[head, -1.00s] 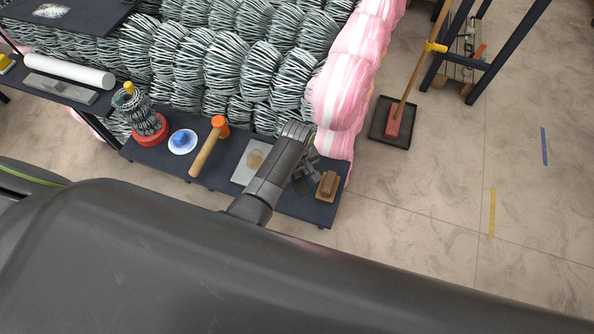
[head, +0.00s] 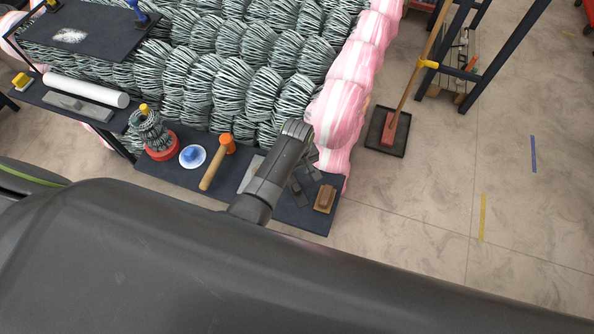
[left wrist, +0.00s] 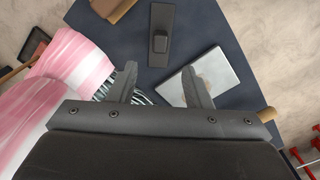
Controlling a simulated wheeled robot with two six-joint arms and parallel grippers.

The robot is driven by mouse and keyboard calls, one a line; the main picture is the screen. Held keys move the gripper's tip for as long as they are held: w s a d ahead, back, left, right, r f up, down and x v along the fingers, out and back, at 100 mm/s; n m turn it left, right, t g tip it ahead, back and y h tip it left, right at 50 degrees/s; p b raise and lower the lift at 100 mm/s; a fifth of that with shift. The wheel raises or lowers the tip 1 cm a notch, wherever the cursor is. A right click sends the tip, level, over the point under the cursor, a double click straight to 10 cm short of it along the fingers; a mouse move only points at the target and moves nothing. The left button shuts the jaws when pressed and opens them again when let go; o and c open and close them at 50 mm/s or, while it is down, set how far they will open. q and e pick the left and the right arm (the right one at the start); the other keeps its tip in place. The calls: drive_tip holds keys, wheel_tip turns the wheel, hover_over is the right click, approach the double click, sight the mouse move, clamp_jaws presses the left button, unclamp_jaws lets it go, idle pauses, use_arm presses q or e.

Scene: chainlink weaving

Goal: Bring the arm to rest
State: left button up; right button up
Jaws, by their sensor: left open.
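My left gripper (left wrist: 161,84) is open in the left wrist view, with nothing between its two fingers. It hangs above the dark low bench top (head: 290,215). In the head view, my left arm (head: 270,180) reaches over the bench beside the pink and white wrapped roll end (head: 335,115), and its fingers are mostly hidden. Below the fingers in the wrist view lie a dark plate with a knob (left wrist: 160,42) and a grey metal plate (left wrist: 219,70). Both look apart from the fingers. My right gripper is not in view.
A brown block (head: 325,198), an orange-headed mallet (head: 214,170), a white dish (head: 192,156) and a red-based wire coil (head: 160,145) sit on the bench. Wire mesh rolls (head: 235,85) stand behind. A broom in a tray (head: 388,130) stands right, with open floor beyond.

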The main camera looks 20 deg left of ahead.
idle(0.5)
use_arm(q)
drive_tip(key=s+a+r+m+t, duration=0.2)
drive_tip(key=s+a+r+m, duration=0.15)
drive_tip(key=s+a, duration=0.75)
drive_tip(key=s+a+r+m+t+y, duration=0.2)
drive_tip(key=s+a+r+m, duration=0.35)
drive_tip(key=s+r, duration=0.7)
wheel_tip(320, 180, down, 31)
drive_tip(key=a+n+g+b, duration=0.1)
drive_tip(key=a+g+b, duration=0.1)
drive_tip(key=b, duration=0.6)
drive_tip(key=s+f+b, duration=0.3)
drive_tip(key=s+f, duration=0.4)
drive_tip(key=f, duration=0.4)
drive_tip(key=s+d+f+h+b, duration=0.1)
drive_tip(key=s+f+b, duration=0.2)
drive_tip(key=s+f, duration=0.5)
wheel_tip(320, 180, down, 4)
drive_tip(key=shift+f+g+b, duration=0.15)
drive_tip(key=shift+g+b, duration=0.15)
drive_tip(key=shift+g, duration=0.1)
